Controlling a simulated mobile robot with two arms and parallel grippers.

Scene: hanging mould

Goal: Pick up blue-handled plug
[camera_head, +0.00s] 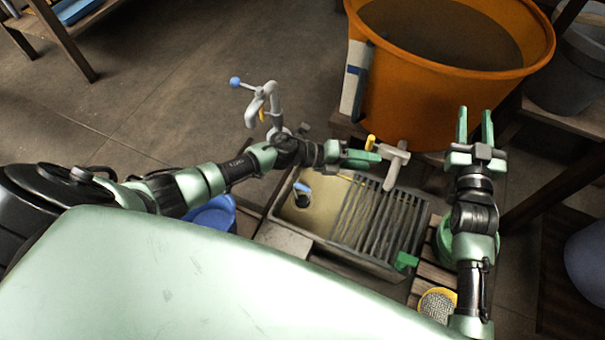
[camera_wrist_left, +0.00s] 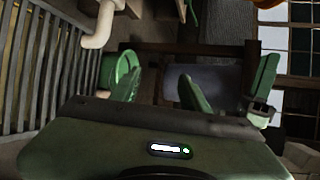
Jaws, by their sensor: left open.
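The blue-handled plug (camera_head: 302,188) is in the left part of the sink basin (camera_head: 325,212) in the head view, its blue handle above a dark round part. I cannot make it out in the left wrist view. My left gripper (camera_head: 372,158) is over the back edge of the sink, to the right of the plug and apart from it, beside a grey spout (camera_head: 395,165). In the left wrist view its fingers (camera_wrist_left: 158,90) are apart with nothing between them. My right gripper (camera_head: 475,125) is open and empty, right of the sink.
A slatted rack (camera_head: 375,225) covers the sink's right part. A grey tap with a blue knob (camera_head: 235,82) stands behind the left arm. A large orange tub (camera_head: 450,100) is at the back. A blue bowl (camera_head: 215,214) is left of the sink.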

